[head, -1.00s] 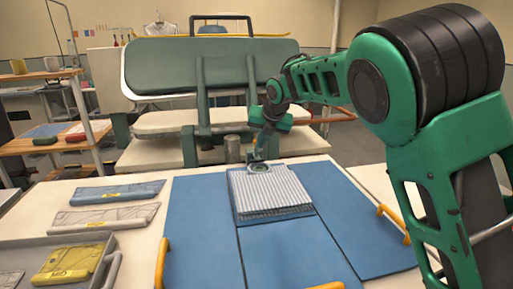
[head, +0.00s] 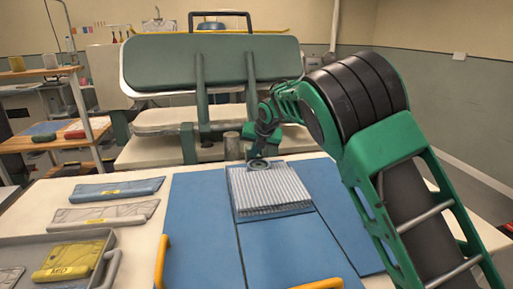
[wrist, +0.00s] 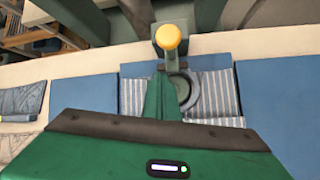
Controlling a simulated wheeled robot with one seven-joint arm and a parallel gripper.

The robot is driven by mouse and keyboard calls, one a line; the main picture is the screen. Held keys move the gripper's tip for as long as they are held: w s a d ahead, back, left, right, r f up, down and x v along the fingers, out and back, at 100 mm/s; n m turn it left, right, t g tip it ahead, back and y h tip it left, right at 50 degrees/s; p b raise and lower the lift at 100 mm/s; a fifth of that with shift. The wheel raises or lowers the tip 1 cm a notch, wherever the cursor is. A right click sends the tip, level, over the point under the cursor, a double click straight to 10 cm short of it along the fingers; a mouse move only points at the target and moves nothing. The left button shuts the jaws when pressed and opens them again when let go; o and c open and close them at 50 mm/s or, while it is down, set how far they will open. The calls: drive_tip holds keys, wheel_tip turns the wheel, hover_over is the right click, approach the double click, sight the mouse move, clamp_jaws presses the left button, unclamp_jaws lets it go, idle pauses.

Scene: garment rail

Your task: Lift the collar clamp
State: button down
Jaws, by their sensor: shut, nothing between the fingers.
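A striped folded shirt (head: 268,188) lies on a blue board in the middle of the table. A grey ring-shaped piece (head: 258,164) sits at its collar end; it also shows in the wrist view (wrist: 185,95). Beyond it in the wrist view is a yellow round knob (wrist: 171,36) on a grey post or lever; I cannot tell whether it joins the ring. My gripper (head: 250,157) is shut and empty, low beside the ring. In the wrist view my gripper (wrist: 160,72) reaches beside the ring, below the knob, apparently apart from the knob. The fingertips are partly hidden.
A large green press (head: 210,62) stands behind the table, with a grey cylinder (head: 232,146) in front of it. Folded garments (head: 118,188) and a grey tray (head: 55,240) lie at left. Yellow handles (head: 162,262) edge the blue panels, whose front area is clear.

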drive_tip(key=shift+w+d+r, duration=0.2)
drive_tip(key=shift+w+r, duration=1.1)
drive_tip(key=shift+r, duration=0.2)
